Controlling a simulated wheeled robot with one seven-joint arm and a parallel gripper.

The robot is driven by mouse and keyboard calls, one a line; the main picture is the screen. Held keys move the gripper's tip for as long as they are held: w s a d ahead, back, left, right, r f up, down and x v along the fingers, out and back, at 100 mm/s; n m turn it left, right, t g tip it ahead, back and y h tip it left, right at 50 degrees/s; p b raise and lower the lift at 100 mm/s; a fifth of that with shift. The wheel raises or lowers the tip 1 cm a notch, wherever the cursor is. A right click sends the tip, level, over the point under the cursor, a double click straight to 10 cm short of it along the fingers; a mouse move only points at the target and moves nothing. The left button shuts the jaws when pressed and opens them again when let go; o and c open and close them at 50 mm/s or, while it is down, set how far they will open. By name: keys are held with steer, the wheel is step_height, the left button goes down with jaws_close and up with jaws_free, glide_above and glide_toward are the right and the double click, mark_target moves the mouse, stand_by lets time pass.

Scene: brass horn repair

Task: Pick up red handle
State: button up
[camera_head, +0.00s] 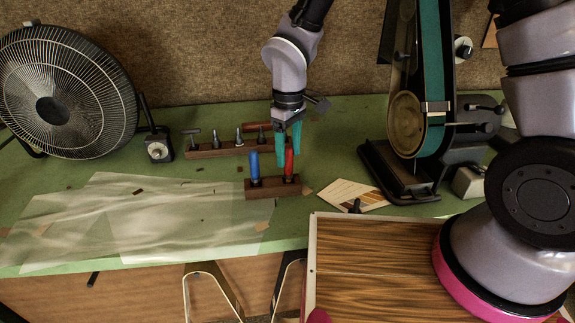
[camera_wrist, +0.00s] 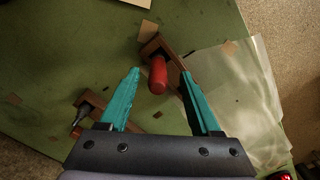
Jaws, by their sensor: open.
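The red handle (camera_head: 289,166) stands upright at the right end of a small wooden block (camera_head: 268,190) on the green bench. A blue handle (camera_head: 254,167) stands at the block's left end. My gripper (camera_head: 289,150), with teal fingers, points down at the red handle, its fingertips level with the handle's upper part. In the wrist view the red handle (camera_wrist: 158,76) lies between the two open fingertips (camera_wrist: 160,72), with a gap on each side. The wooden block (camera_wrist: 172,58) shows behind it. I cannot make out the blue handle there.
A longer wooden rack (camera_head: 215,150) with several tools stands behind the block. A fan (camera_head: 55,95) is at the left, a belt sander (camera_head: 420,110) at the right. A translucent sheet (camera_head: 140,215) and a card (camera_head: 345,193) lie flat. A wooden panel (camera_head: 375,265) is in front.

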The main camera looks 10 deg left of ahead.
mark_target(289, 168)
step_height(289, 168, down, 6)
steer(key=shift+w+r, duration=0.1)
steer(key=shift+w, duration=0.05)
stand_by(0.3)
jaws_close()
